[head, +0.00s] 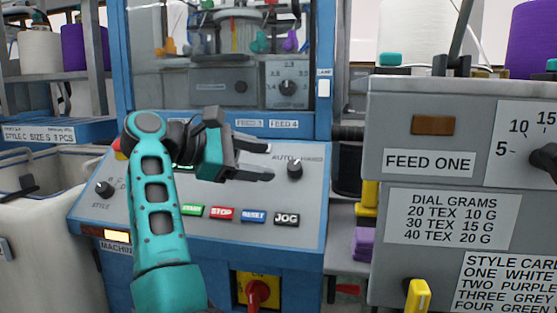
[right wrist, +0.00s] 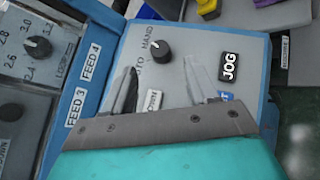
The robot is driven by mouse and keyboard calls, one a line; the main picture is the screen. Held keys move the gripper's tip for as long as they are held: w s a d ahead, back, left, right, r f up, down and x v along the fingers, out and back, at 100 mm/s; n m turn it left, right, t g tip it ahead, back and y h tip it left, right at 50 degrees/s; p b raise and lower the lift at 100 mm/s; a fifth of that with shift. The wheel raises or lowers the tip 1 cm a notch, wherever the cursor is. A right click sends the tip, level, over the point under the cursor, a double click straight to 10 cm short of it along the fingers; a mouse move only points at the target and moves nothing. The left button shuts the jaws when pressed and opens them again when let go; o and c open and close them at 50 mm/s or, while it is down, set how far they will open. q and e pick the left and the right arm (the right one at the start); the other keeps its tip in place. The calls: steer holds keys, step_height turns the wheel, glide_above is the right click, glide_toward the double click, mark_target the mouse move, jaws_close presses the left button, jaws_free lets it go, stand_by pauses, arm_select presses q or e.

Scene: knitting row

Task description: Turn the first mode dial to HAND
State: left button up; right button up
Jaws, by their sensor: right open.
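The mode dial (head: 294,168) is a black knob on the sloped grey panel, beside the words AUTO and HAND. It also shows in the right wrist view (right wrist: 161,51), just beyond my fingertips; I cannot tell clearly which word its pointer faces. My right gripper (head: 268,160) is open and empty above the panel, with its fingers pointing at the dial from the left. In the right wrist view its two fingers (right wrist: 160,76) are spread, with the dial ahead of the gap between them. I see no contact. My left gripper is not in view.
Below the dial are the START, STOP, RESET and JOG (head: 287,219) buttons. A STYLE knob (head: 104,189) is at the panel's left. A red switch (head: 259,293) sits lower down. The grey feed box (head: 378,155) stands to the right. The glazed machine front (head: 222,65) rises behind.

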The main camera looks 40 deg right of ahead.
steer(key=v, duration=0.6)
steer(key=shift+a+p, duration=0.25)
steer(key=shift+p, duration=0.1)
steer(key=shift+r, duration=0.1)
